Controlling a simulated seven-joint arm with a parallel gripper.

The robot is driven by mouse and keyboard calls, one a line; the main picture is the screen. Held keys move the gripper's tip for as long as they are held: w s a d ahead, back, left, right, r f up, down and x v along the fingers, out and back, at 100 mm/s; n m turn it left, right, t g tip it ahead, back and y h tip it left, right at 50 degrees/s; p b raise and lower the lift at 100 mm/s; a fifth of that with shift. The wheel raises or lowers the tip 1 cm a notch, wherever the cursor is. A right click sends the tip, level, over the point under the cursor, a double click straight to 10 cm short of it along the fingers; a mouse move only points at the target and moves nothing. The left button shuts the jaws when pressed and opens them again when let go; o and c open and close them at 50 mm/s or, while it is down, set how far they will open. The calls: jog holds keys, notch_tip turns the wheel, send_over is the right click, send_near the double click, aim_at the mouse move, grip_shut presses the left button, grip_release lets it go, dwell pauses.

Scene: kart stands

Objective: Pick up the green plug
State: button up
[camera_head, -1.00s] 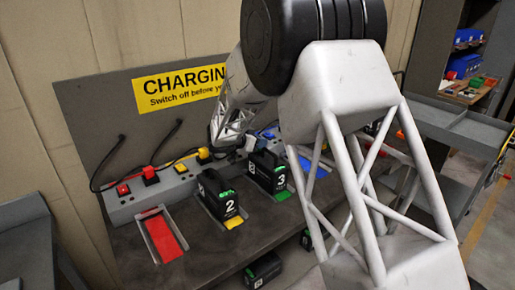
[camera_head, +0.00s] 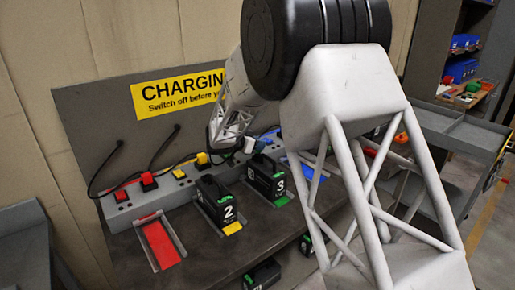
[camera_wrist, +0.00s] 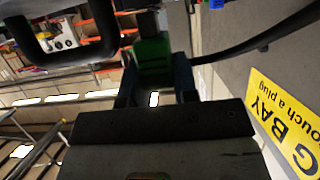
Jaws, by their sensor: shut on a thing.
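The green plug (camera_wrist: 153,57) shows in the wrist view between the two dark fingers of my gripper (camera_wrist: 156,82). My gripper is shut on it. A dark cable runs off to the right from near the plug, across the grey panel. In the head view my arm crosses in front of the charging bench. My gripper's fingers and the green plug cannot be made out there.
Batteries marked 2 (camera_head: 216,200) and 3 (camera_head: 266,177) stand on the bench. The red bay (camera_head: 161,244) is empty. Red (camera_head: 148,181) and yellow (camera_head: 203,158) plugs sit on the socket strip. The yellow sign (camera_head: 178,92) hangs behind. A grey cart (camera_head: 463,130) stands right.

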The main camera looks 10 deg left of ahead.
notch_tip(320, 180, up, 26)
jog(key=shift+r, duration=0.15)
dwell(0.3)
dwell(0.7)
